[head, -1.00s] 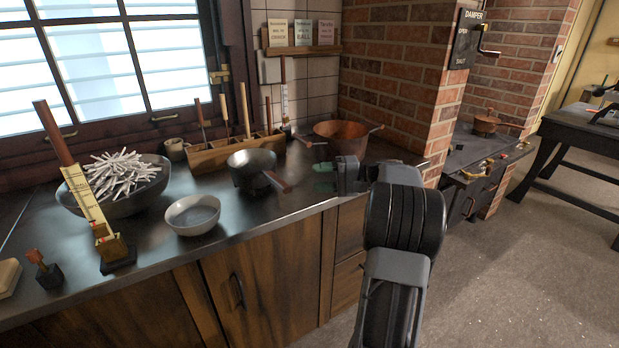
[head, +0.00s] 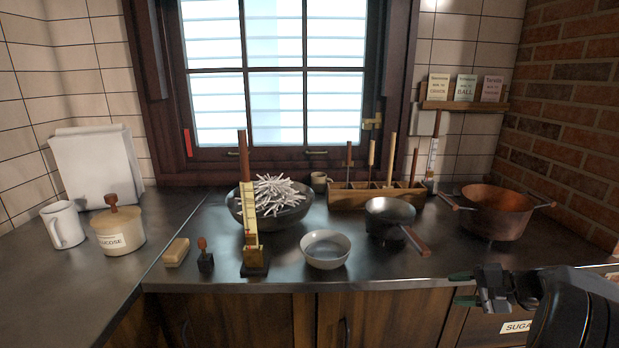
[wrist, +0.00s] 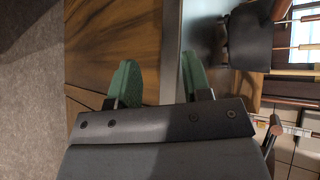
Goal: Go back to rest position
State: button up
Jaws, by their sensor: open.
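My gripper (head: 461,288) is at the lower right of the head view, near the counter's front edge. In the wrist view its two green-padded fingers (wrist: 158,82) are apart with nothing between them. The wooden drawer fronts and the counter's edge lie beyond the fingers there. My dark arm runs off the lower right corner of the head view.
On the dark counter (head: 290,270) stand a copper pan (head: 497,212), a saucepan (head: 388,215), a pale bowl (head: 325,249), a dark bowl of white sticks (head: 270,212), a thermometer on a stand (head: 250,225), a crock (head: 118,232) and a mug (head: 62,225). Brick wall is at right.

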jog(key=s+a+r+n+g+h+p, duration=0.1)
jog(key=s+a+r+n+h+p, duration=0.4)
jog(key=a, duration=0.5)
jog(key=s+a+r+n+g+h+p, duration=0.2)
jog(key=s+a+r+n+h+p, duration=0.3)
jog(key=s+a+r+p, duration=0.4)
jog(key=shift+s+a+r+n+p, duration=0.25)
jog(key=shift+s+a+n+p, duration=0.35)
jog(key=shift+s+a+p, duration=0.3)
